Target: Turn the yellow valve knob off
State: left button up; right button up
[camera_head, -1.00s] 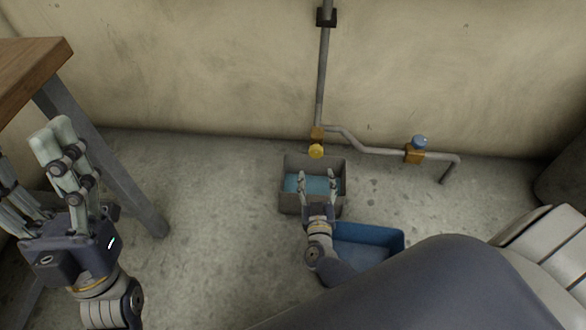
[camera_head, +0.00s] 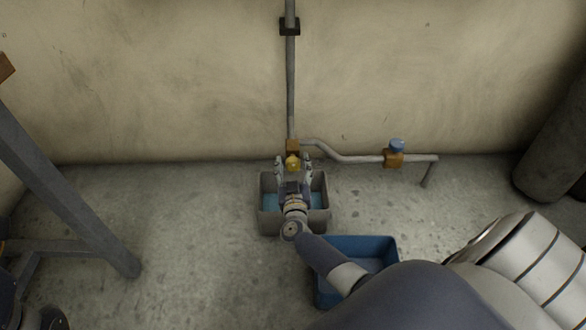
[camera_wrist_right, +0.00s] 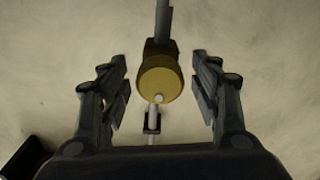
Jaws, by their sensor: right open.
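The yellow valve knob (camera_head: 292,162) sits on a brass fitting at the foot of the vertical pipe. My right gripper (camera_head: 293,164) is open, with its fingers either side of the knob in the head view. In the right wrist view the round knob (camera_wrist_right: 160,80) lies between the two spread fingers of my right gripper (camera_wrist_right: 160,88), with a visible gap on each side. The fingers do not appear to touch it. My left gripper is not clearly in view; only dark parts of mine show at the lower left corner.
A grey bin (camera_head: 318,217) with blue water-like contents stands below the knob, under my right gripper. A blue bin (camera_head: 383,247) stands to its right. A blue knob (camera_head: 396,146) is on the pipe further right. A table leg (camera_head: 70,205) stands at left.

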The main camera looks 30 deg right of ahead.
jog(key=shift+w+d, duration=0.1)
jog(key=shift+w, duration=0.05)
jog(key=shift+c, duration=0.3)
jog(key=c, duration=1)
